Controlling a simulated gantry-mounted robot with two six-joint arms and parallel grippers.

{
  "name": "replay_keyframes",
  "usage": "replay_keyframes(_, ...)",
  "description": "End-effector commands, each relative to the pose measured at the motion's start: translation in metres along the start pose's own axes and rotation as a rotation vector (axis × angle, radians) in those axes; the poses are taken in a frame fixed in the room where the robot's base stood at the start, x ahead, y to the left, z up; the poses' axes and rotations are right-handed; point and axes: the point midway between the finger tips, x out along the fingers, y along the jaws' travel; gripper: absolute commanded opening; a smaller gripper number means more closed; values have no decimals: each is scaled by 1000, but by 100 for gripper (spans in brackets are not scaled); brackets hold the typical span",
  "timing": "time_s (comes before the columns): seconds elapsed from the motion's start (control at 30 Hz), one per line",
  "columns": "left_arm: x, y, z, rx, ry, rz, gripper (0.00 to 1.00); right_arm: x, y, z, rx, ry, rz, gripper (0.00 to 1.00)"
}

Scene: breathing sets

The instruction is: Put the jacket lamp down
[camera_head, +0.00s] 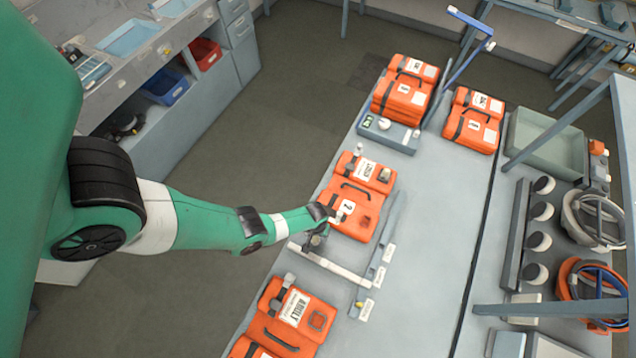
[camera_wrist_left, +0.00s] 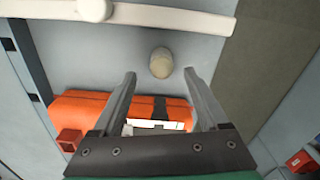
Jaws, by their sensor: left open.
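A small beige-and-grey cylinder, which looks like the jacket lamp (camera_wrist_left: 161,63), stands on the bare grey table in the left wrist view. It is just beyond the gap between my left gripper's fingertips (camera_wrist_left: 158,78), apart from both fingers. The left gripper is open. In the head view the left gripper (camera_head: 316,242) is at the near edge of the middle orange jacket (camera_head: 357,212), and the hand hides the lamp there. The jacket also shows under the fingers in the wrist view (camera_wrist_left: 82,105). My right gripper is not in view.
A white bar (camera_head: 330,264) lies close to the gripper, beside a labelled grey rail (camera_head: 382,250). Another orange jacket (camera_head: 290,318) lies nearer, and more are stacked (camera_head: 404,92) at the far end. The table's left edge drops to the floor. Grey tabletop is clear to the right.

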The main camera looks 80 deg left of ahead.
Motion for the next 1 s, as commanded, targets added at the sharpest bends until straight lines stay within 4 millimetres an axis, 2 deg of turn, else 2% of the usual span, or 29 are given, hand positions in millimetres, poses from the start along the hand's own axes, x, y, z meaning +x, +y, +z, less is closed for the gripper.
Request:
replay_keyframes(0.13, 10, 0, 1, 1, 0, 0, 77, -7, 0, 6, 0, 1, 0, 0)
replay_keyframes(0.3, 40, -3, 5, 2, 0, 0, 77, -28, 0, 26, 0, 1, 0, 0)
replay_keyframes(0.4, 52, -2, 4, 1, 0, 0, 77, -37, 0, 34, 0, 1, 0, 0)
replay_keyframes(0.67, 50, -2, 4, 1, 0, 0, 77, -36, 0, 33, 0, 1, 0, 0)
replay_keyframes(1.0, 51, -2, 4, 1, 0, 0, 17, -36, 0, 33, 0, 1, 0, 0)
